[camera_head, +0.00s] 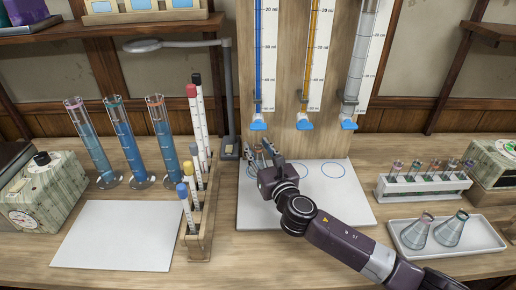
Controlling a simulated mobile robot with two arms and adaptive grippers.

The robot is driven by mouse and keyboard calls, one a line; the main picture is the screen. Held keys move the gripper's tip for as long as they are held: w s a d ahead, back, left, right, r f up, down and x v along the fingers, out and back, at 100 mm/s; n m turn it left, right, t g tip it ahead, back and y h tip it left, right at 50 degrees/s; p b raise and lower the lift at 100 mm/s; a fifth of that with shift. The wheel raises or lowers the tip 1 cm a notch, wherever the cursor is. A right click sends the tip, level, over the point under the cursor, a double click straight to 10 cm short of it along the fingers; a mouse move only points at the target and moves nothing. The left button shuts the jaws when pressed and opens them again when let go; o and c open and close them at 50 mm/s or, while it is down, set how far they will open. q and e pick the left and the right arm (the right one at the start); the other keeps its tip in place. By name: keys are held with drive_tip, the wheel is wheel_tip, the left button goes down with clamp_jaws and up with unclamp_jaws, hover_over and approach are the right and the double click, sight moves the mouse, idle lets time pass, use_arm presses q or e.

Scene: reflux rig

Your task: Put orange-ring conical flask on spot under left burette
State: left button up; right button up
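The left burette (259,62), filled with blue, hangs on the wooden back panel with its blue tap above a white board (310,208). The board bears blue circle outlines; the left one lies mostly behind my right gripper (262,153). That gripper is low over the left spot, under the left burette. Its fingertips point away from me, and a small grey, glassy shape shows by them. I cannot tell whether it is a flask or whether the fingers are shut on it. No orange-ring flask can be made out. My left gripper is out of view.
A white tray (403,246) at right holds two conical flasks, one with a pinkish ring (416,232) and one with a teal ring (450,231). Behind it stands a tube rack (422,187). A wooden rack (201,233) borders the board at left. The middle and right circles are empty.

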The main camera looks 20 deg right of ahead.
drive_tip(key=shift+r, duration=0.25)
drive_tip(key=shift+s+f, duration=0.15)
drive_tip(key=shift+s, duration=0.1)
drive_tip(key=s, duration=0.7)
drive_tip(key=s+b, duration=0.1)
drive_tip(key=s, duration=0.3)
drive_tip(key=shift+s+d, duration=0.25)
drive_tip(key=shift+d, duration=0.1)
